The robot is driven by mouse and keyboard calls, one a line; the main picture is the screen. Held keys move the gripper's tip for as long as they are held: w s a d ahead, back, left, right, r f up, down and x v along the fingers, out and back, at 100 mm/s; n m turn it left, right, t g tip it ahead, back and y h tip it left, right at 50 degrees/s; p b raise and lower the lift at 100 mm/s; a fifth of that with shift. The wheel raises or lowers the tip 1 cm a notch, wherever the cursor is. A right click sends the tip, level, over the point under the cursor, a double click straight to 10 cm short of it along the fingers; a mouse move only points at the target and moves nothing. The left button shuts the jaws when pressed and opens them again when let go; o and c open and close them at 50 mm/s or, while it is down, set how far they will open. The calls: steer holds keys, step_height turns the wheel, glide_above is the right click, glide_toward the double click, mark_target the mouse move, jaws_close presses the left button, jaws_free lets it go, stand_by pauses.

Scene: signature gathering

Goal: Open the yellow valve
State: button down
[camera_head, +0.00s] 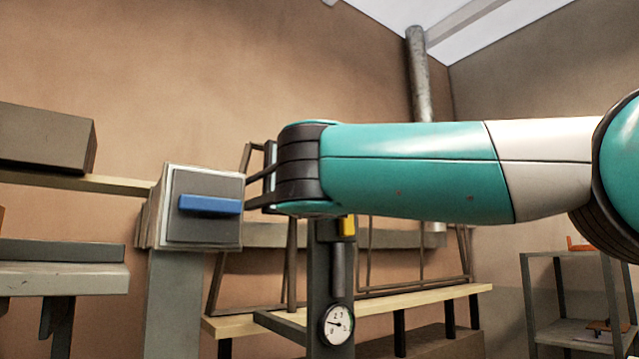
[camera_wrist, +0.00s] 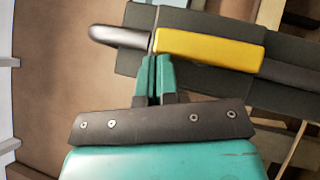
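The yellow valve's handle (camera_wrist: 212,48) lies almost level across the upper part of the wrist view, just past my fingertips. A small part of the yellow valve (camera_head: 349,226) shows in the head view, below my arm, on a dark grey post. My gripper (camera_wrist: 156,60) has two teal fingers close together, with only a thin line between them. The fingertips are at the lower edge of the handle's left end; whether they touch it I cannot tell. Nothing is visibly held between them. In the head view the fingers cannot be made out.
A round dial gauge (camera_head: 337,325) is on the post below the valve. To the left stands a grey box with a blue handle (camera_head: 209,205). Wooden benches stand behind, and a shelf (camera_head: 569,262) is at the right. A grey rounded bar (camera_wrist: 118,37) is left of the handle.

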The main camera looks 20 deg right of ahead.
steer(key=shift+d+r, duration=0.1)
steer(key=shift+r, duration=0.15)
stand_by(0.5)
